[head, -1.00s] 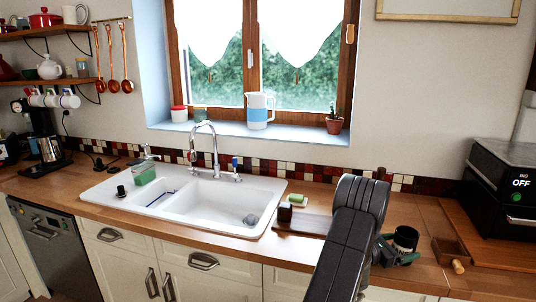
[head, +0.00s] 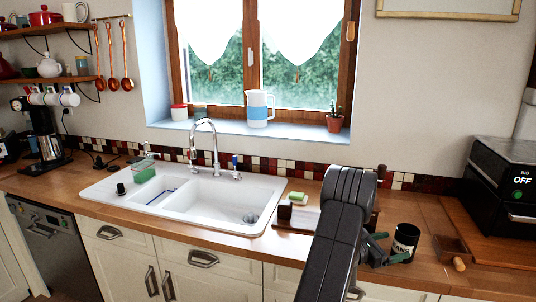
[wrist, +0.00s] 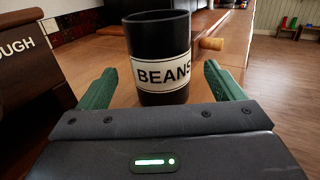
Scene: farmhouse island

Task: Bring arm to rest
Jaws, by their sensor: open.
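My gripper (head: 388,248) is at the end of my dark arm, low over the wooden counter at the right of the head view. Its green fingers are spread open in the wrist view (wrist: 160,88), with nothing held between them. A black can labelled BEANS (head: 406,240) stands upright on the counter just beyond the fingertips. In the wrist view the can (wrist: 158,50) is centred ahead of the open fingers; whether a finger touches it I cannot tell. My arm hides part of the counter behind it.
A dark box lettered "OUGH" (wrist: 22,60) is close on the left in the wrist view. The white sink (head: 195,203) lies left of my arm.

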